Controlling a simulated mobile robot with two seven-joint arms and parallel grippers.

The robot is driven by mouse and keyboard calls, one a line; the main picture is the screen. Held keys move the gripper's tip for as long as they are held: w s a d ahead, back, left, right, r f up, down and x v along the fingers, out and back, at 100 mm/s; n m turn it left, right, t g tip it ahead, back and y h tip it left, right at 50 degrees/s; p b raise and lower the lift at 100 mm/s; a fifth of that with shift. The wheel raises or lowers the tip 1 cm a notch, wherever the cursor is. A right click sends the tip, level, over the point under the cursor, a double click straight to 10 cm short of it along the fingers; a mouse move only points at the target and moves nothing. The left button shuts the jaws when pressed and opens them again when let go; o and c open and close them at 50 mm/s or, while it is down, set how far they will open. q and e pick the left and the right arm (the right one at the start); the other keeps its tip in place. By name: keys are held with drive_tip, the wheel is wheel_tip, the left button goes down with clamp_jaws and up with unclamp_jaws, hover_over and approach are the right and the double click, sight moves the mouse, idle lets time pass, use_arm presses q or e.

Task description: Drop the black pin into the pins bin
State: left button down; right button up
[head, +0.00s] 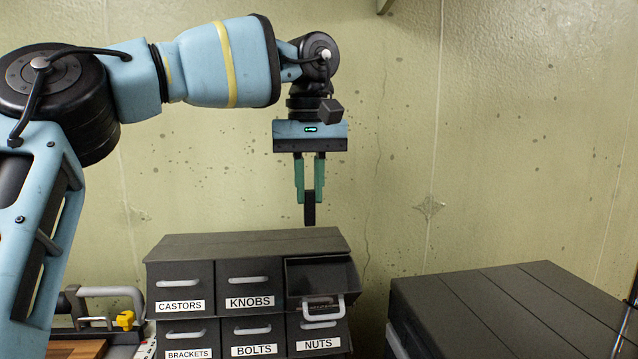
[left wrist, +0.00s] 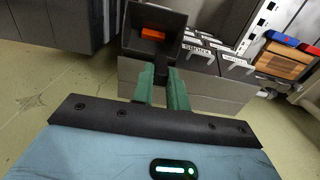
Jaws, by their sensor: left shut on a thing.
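My left gripper (head: 309,192) points straight down and is shut on the black pin (head: 309,214), which hangs upright between the green fingers. The pin is above the cabinet's top right drawer, apart from it. That drawer (head: 345,277) is pulled out and open at the top; its label cannot be read, so I cannot confirm from a word that it is the pins bin. In the left wrist view the open drawer (left wrist: 133,22) lies just beyond the fingertips (left wrist: 163,82), with an orange thing (left wrist: 155,34) inside. My right gripper is not in view.
The dark drawer cabinet (head: 235,242) has closed drawers labelled castors, knobs, brackets, bolts and nuts. A large dark box (head: 490,300) stands to the right, across a gap. A clamp-like tool (head: 110,295) lies at the left. The wall behind is bare.

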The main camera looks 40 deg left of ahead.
sight(309, 225)
use_arm(q)
drive_tip(key=shift+s+f, duration=0.1)
drive_tip(key=shift+f, duration=0.25)
wheel_tip(309, 225, down, 4)
drive_tip(key=shift+r+b, duration=0.1)
drive_tip(key=shift+b, duration=0.6)
drive_tip(key=shift+f+b, duration=0.3)
drive_tip(key=shift+f, duration=0.5)
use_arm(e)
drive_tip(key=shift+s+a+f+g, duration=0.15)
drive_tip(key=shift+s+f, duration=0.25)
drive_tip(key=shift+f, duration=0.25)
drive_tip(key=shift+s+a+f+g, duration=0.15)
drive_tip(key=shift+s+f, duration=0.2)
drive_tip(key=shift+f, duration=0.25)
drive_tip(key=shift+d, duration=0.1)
